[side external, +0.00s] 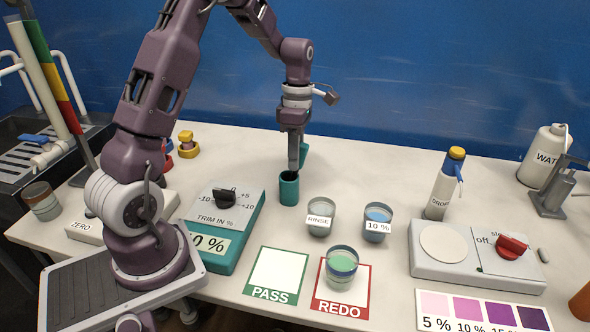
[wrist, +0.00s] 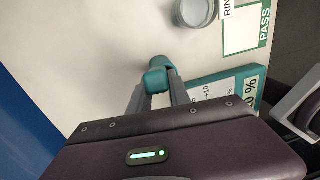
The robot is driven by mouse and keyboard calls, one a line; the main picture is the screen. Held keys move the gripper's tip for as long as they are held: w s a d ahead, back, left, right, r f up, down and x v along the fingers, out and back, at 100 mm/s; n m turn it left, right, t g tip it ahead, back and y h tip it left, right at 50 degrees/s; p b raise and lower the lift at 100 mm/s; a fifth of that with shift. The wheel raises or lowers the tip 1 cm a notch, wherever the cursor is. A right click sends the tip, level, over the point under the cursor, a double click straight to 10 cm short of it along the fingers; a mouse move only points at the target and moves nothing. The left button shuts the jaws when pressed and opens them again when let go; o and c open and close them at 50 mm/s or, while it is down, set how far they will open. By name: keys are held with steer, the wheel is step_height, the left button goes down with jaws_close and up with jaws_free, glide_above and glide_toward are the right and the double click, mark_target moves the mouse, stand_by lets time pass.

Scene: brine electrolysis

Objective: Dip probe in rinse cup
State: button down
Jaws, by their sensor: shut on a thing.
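My gripper (side external: 294,166) points down over a teal cylindrical holder (side external: 289,190). It is shut on the teal probe (side external: 304,153), whose handle also shows between the fingertips in the wrist view (wrist: 157,80). The probe's lower end is hidden, so I cannot tell whether it is inside the holder or just above it. The clear rinse cup (side external: 320,218), labelled RINSE, stands upright to the right and nearer the camera. Its rim shows at the top of the wrist view (wrist: 197,12), apart from my gripper.
A cup labelled 10 % (side external: 377,222) stands right of the rinse cup. A cup of green liquid (side external: 341,265) sits on the REDO card (side external: 328,303). The teal trim meter (side external: 224,232) is left of the holder. The dropper bottle (side external: 444,186) stands farther right.

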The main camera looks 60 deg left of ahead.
step_height(320, 180, up, 9)
steer(key=shift+w+d+r, duration=0.1)
steer(key=shift+d+r, duration=0.05)
steer(key=shift+r, duration=0.05)
steer(key=d+r+t, duration=0.2)
steer(key=d+r, duration=0.1)
steer(key=d, duration=0.9)
step_height(320, 180, down, 12)
steer(key=shift+s+a+g+h, duration=0.25)
steer(key=shift+s+g+h, duration=0.05)
steer(key=shift+s, duration=0.05)
steer(key=shift+r, duration=0.15)
stand_by(2.8)
